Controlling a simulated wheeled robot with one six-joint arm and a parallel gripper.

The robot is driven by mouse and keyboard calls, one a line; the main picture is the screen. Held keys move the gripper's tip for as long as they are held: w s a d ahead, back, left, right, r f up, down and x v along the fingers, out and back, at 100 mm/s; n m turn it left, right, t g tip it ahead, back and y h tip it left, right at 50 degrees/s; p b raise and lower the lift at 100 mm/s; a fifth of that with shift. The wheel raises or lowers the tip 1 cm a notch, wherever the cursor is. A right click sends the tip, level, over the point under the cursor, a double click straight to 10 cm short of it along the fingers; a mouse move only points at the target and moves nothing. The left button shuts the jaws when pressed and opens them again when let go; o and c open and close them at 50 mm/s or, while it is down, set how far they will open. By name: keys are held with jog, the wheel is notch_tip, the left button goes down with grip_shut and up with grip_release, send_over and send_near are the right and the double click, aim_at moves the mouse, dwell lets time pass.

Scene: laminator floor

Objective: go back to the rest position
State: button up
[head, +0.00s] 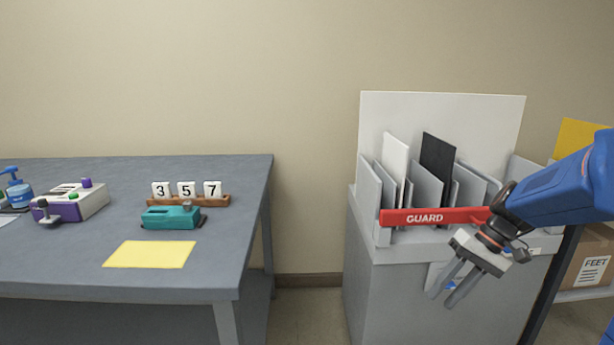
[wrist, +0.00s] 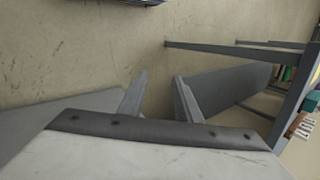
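My gripper (head: 441,300) hangs at the right of the head view, tilted down and to the left, in front of the grey cabinet (head: 385,300). Its two fingers are apart with nothing between them. In the wrist view my gripper (wrist: 160,76) also shows both fingers apart and empty, with floor seen between the tips. My blue arm reaches in from the right edge and covers part of the cabinet's right side.
A red GUARD bar (head: 425,217) crosses the cabinet front, below upright white, grey and black panels. A grey table (head: 80,270) at left holds a teal device (head: 171,217), number blocks (head: 186,189) and a yellow sheet (head: 150,254). A cardboard box (head: 587,262) sits far right. Floor shows between table and cabinet.

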jog(key=s+a+r+t+h, duration=0.1)
jog(key=s+a+t+h, duration=0.1)
jog(key=s, duration=0.7)
jog(key=s+a+r+n+t+h, duration=0.1)
jog(key=s+t+h, duration=0.2)
jog(key=s, duration=0.5)
jog(key=shift+s+a+t+h, duration=0.3)
jog(key=shift+s+a+h, duration=0.05)
jog(key=shift+h, duration=0.25)
